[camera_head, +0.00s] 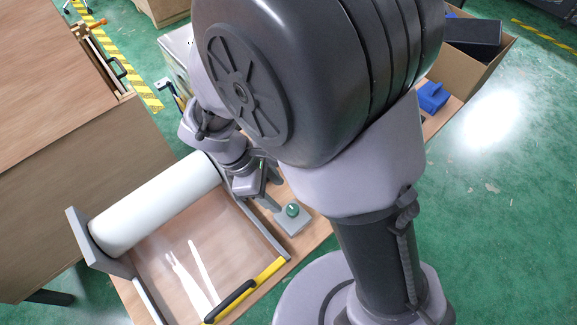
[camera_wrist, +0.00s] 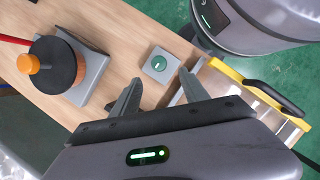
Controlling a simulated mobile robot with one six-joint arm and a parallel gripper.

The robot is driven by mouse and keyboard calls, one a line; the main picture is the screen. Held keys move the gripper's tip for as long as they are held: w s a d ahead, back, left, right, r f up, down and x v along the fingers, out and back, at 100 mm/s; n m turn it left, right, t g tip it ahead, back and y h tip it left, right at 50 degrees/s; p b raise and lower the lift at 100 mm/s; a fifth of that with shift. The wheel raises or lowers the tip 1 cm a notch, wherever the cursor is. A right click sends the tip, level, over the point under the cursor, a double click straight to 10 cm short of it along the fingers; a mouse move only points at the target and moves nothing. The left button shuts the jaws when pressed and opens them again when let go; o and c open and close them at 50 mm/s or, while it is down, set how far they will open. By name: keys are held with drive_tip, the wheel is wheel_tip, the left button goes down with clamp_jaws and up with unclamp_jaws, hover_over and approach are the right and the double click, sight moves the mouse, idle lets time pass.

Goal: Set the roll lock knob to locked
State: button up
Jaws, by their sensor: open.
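A round green knob (camera_head: 292,210) sits on a small grey base (camera_head: 297,222) beside the roll frame; I take it for the roll lock knob. In the wrist view the green knob (camera_wrist: 159,64) has a pale mark on its top, too small to read as a setting. My gripper (camera_wrist: 160,81) is open and empty, its two fingers spread to either side of the knob's base in that view and apart from it. In the head view my gripper (camera_head: 270,196) is just left of the knob, partly hidden by my arm.
A white roll (camera_head: 158,206) lies in a grey frame with a clear panel and a yellow bar (camera_head: 273,268) with a black handle. In the wrist view a black disc (camera_wrist: 58,72) with an orange cap stands on a grey plate. Bare wood lies between plate and knob.

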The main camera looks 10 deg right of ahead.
sight(293, 209)
drive_tip(key=b+x, duration=0.3)
drive_tip(key=x, duration=0.7)
drive_tip(key=shift+w, duration=0.15)
clamp_jaws()
